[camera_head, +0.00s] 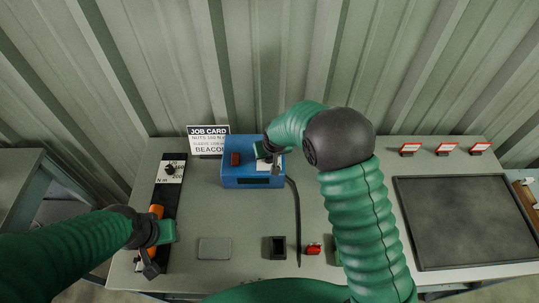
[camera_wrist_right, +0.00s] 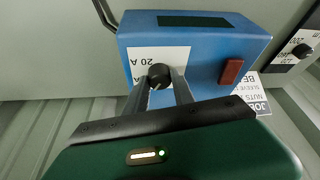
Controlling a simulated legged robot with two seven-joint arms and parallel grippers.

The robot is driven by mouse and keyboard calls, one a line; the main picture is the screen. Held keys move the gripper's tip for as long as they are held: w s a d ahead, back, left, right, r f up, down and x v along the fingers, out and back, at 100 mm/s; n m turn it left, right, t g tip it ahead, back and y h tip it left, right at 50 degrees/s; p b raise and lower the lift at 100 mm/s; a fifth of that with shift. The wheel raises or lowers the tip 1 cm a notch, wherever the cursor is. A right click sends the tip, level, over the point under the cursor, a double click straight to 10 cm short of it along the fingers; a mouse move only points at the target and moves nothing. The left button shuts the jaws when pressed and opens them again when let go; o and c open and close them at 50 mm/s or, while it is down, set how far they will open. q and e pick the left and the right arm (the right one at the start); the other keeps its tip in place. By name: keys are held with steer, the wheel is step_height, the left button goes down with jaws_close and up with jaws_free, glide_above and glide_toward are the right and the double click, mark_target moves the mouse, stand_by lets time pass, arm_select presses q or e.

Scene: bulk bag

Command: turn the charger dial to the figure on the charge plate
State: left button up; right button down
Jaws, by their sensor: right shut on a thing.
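The blue charger (camera_head: 252,180) stands at the back of the bench, left of centre, with a dark display window on its front. In the right wrist view its white plate (camera_wrist_right: 146,60) reads "20 A" beside the black dial (camera_wrist_right: 159,73). My right gripper (camera_wrist_right: 161,86) is shut on the dial, one finger on each side. The dial's exact pointing is too small to read. In the head view the right gripper (camera_head: 267,153) hides most of the dial. My left gripper (camera_head: 158,236) is at the bench's front left, beside an orange-handled tool (camera_head: 156,211); its jaw opening is unclear.
A job card (camera_head: 208,140) stands behind the charger's left. A red switch (camera_head: 235,159) is on the charger. A black cable (camera_head: 297,225), grey pad (camera_head: 214,248), black box (camera_head: 277,247) and red part (camera_head: 313,249) lie in front. A dark mat (camera_head: 465,220) covers the right.

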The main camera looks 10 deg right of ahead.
steer(key=shift+w+r, duration=0.15)
steer(key=shift+w, duration=0.05)
steer(key=c, duration=1.5)
jaws_free()
steer(key=o, duration=0.4)
steer(key=shift+s, duration=0.1)
steer(key=b+v, duration=0.2)
steer(key=v, duration=1.4)
steer(key=shift+s+r, duration=0.15)
steer(key=shift+r, duration=0.05)
steer(key=shift+m+g, duration=0.3)
steer(key=shift+g, duration=0.6)
steer(key=s+d+f, duration=0.2)
steer(key=s+f, duration=0.1)
steer(key=s, duration=0.3)
steer(key=s+d+f, duration=0.2)
steer(key=s+f, duration=0.1)
steer(key=s, duration=0.3)
steer(key=s+d+f+b, duration=0.1)
steer(key=s+d+f, duration=0.2)
steer(key=s, duration=0.4)
steer(key=shift+f, duration=0.6)
